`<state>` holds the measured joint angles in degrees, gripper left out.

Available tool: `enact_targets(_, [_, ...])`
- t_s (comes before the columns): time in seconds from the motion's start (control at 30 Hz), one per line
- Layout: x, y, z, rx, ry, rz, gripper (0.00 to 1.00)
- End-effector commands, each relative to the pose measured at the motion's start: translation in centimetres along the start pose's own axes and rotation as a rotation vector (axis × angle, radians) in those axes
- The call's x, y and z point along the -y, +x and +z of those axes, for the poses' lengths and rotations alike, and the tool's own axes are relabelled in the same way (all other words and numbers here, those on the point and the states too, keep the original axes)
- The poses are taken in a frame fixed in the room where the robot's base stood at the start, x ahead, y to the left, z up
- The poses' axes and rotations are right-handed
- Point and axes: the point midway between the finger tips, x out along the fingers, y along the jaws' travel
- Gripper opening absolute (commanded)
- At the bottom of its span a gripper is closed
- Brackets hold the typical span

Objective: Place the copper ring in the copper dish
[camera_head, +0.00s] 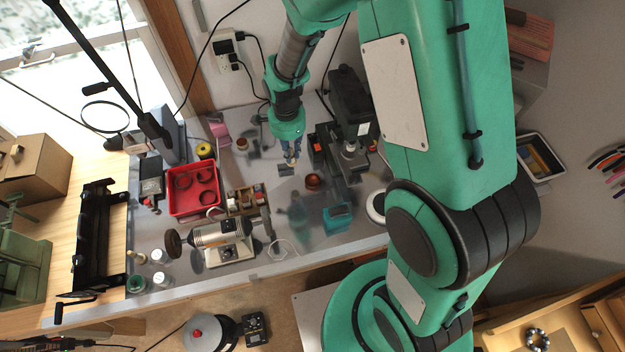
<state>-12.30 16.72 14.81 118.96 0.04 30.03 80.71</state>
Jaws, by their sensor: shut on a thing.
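My gripper (291,163) points down over the metal benchtop, near the middle of the bench. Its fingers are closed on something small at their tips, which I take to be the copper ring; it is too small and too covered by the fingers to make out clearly. A small round copper-brown dish (313,181) sits on the benchtop just to the right of and nearer than the fingertips. The gripper is apart from this dish.
A microscope-like black device (350,110) stands close to the right of my gripper. A teal block (337,218) and a bench motor (222,238) are nearer. A small brown pot (242,144) stands behind left.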

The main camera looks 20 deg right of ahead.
Motion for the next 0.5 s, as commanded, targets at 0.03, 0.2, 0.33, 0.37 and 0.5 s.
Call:
enact_targets(0.03, [-1.1,0.0,-1.1,0.0,0.039,0.001,0.0])
enact_targets(0.2, [-3.7,0.1,-3.5,0.001,0.133,0.001,0.0])
enact_targets(0.33, [-4.8,0.1,-4.4,0.001,0.173,0.001,0.0])
enact_targets(0.37, [-4.9,0.1,-4.5,0.002,0.179,0.001,0.0])
enact_targets(0.5, [-5.2,0.1,-4.7,0.002,0.189,0.001,0.0])
